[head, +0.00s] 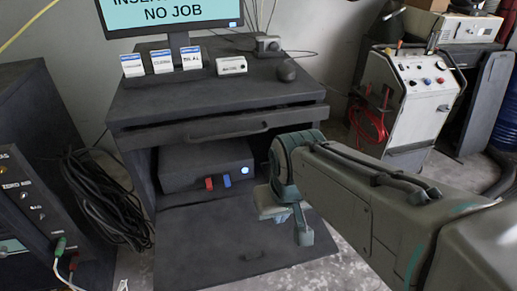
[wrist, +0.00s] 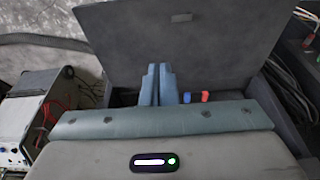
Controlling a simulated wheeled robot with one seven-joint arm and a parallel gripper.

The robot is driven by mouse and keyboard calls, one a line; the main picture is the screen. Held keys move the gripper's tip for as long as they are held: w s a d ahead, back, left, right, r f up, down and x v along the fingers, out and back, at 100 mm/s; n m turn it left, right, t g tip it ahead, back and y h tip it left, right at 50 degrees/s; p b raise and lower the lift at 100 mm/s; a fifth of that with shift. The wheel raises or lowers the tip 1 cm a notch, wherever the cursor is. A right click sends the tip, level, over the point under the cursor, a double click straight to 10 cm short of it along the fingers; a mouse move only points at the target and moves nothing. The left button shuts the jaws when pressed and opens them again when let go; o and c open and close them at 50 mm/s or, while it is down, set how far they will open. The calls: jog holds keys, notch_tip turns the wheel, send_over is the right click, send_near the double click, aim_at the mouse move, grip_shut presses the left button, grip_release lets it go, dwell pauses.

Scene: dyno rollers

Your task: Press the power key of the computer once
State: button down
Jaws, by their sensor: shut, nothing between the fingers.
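The computer (head: 205,160) is a dark box on the shelf of the cabinet, under the drawer. Its front shows a small lit white round spot (head: 244,169) at the right, with a red plug (head: 209,184) and a blue plug (head: 227,181) lower down. Which part is the power key is too small to tell. My gripper (head: 303,238) is in front of and right of the computer, apart from it in the head view. In the wrist view its two blue fingers (wrist: 158,86) are shut together and empty, beside the blue plug (wrist: 187,97) and red plug (wrist: 205,96); the lit spot does not show there.
The cabinet's lowered flap (head: 235,240) lies below the computer. A closed drawer (head: 220,130) is above it. A monitor (head: 170,12), labelled cards (head: 162,62) and a mouse (head: 287,71) are on top. A wheeled machine (head: 405,95) stands right; black cables (head: 105,205) hang left.

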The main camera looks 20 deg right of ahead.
jog(key=shift+d, duration=0.1)
jog(key=shift+w, duration=0.1)
jog(key=w+a+f+m+t+y+b, duration=0.1)
jog(key=w+f+m+b, duration=0.1)
jog(key=w+f+b, duration=0.2)
jog(key=w+a+f+m+t+y+b, duration=0.1)
jog(key=w+a+f+m+y+b, duration=0.1)
jog(key=w+f+b, duration=0.3)
jog(key=w+a+f+m+t+y+b, duration=0.1)
jog(key=w+f+m+t+y+b, duration=0.1)
jog(key=w+f+b, duration=0.2)
jog(key=shift+w+a+f+b, duration=0.15)
jog(key=shift+w+f+b, duration=0.3)
jog(key=shift+w, duration=0.55)
jog(key=w+d+f+m+b, duration=0.1)
jog(key=w+f, duration=0.1)
jog(key=w+d+f+m+t+b, duration=0.1)
jog(key=w+d+f+m, duration=0.1)
jog(key=w+d+f+m+t+h+b, duration=0.1)
jog(key=w+b, duration=0.1)
jog(key=shift+w+d+f+m, duration=0.2)
jog(key=shift+d+f+m, duration=0.15)
jog(key=shift+f+m, duration=0.05)
jog(key=shift+d, duration=0.1)
jog(key=shift+w, duration=0.1)
